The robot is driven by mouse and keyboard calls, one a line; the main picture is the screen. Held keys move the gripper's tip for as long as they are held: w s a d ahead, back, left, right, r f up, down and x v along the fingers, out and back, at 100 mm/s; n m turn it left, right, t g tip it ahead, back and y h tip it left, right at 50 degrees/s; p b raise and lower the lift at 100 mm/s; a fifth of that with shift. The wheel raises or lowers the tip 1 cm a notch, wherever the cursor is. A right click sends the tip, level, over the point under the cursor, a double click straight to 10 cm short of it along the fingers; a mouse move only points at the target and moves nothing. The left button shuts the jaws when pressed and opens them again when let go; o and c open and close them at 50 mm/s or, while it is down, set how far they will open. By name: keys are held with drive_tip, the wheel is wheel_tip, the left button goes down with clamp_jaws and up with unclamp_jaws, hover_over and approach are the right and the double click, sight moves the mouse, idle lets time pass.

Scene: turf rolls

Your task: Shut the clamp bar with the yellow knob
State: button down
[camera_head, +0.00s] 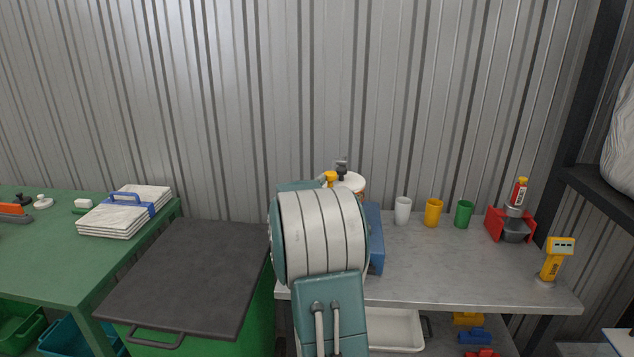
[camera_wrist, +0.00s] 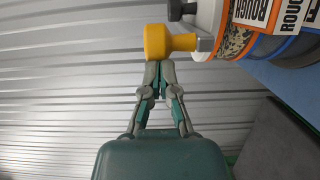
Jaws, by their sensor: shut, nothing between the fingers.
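The yellow knob (camera_wrist: 157,41) shows large at the top of the wrist view, on the end of a short grey bar (camera_wrist: 205,44). In the head view the yellow knob (camera_head: 329,177) and the container's white top (camera_head: 352,182) show just above my arm, which hides the gripper and the rest of the bar.
A grey bench (camera_head: 440,270) holds a blue holder (camera_head: 376,238), a white cup (camera_head: 402,210), a yellow cup (camera_head: 433,213), a green cup (camera_head: 464,214), a red stand (camera_head: 495,224) and a yellow device (camera_head: 552,262). A dark-lidded green bin (camera_head: 190,275) stands left. Corrugated wall rises behind.

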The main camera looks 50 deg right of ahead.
drive_tip(key=shift+s+d+r, duration=0.15)
drive_tip(key=shift+s+d, duration=0.15)
drive_tip(key=s+a, duration=0.6)
drive_tip(key=a, duration=0.1)
drive_tip(key=shift+f, duration=0.25)
drive_tip(key=shift+s, duration=0.1)
